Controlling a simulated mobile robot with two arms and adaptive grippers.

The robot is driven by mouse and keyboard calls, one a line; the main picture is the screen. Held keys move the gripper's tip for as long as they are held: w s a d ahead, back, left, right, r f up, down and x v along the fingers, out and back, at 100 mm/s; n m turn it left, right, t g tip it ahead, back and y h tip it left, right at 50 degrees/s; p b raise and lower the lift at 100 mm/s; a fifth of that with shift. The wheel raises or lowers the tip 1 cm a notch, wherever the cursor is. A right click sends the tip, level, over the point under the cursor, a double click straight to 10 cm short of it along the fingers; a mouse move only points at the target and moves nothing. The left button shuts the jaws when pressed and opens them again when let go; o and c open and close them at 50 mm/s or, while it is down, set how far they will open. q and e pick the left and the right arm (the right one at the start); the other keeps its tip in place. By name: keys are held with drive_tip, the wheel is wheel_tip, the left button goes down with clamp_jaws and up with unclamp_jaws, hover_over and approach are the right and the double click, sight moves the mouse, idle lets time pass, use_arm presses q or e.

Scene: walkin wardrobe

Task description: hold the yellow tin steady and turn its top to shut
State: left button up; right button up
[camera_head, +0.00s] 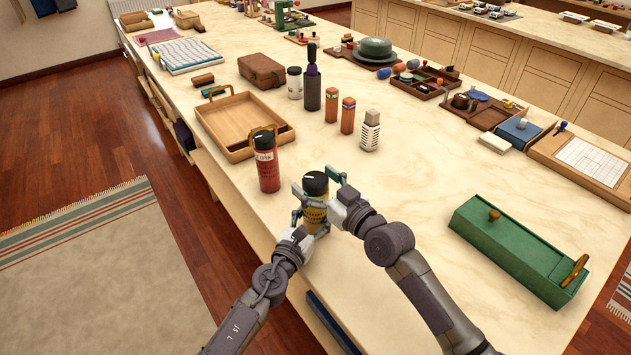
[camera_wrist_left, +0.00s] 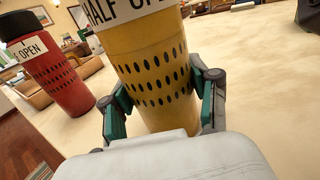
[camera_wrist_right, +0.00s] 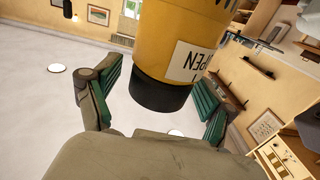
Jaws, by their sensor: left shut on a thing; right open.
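The yellow tin (camera_head: 314,213) stands upright near the counter's near edge, with dark holes around its body and a black top (camera_head: 315,184). My left gripper (camera_wrist_left: 160,108) is shut on the tin's body (camera_wrist_left: 150,60), one finger on each side. A white label on it partly reads "HALF OPE". My right gripper (camera_head: 320,184) is open at the top's height. In the right wrist view its fingers stand on either side of the black top (camera_wrist_right: 160,95), with gaps between. The tin's far side is hidden.
A red tin (camera_head: 268,172) with a black top stands just left of the yellow one. Behind are a wooden tray (camera_head: 210,121), orange blocks (camera_head: 332,106) and a grey-white shaker (camera_head: 370,132). A green box (camera_head: 505,243) lies right. The counter between is clear.

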drive_tip(key=shift+c, duration=0.2)
drive_tip(key=c, duration=1.2)
drive_tip(key=shift+o, duration=0.2)
drive_tip(key=shift+s+a+m+t+h, duration=0.1)
drive_tip(key=shift+a+m+t+h, duration=0.05)
drive_tip(key=shift+m+t+h, duration=0.65)
drive_tip(key=shift+m+h, duration=0.1)
drive_tip(key=shift+h, duration=0.7)
drive_tip(key=shift+m, duration=0.3)
drive_tip(key=o, duration=1.2)
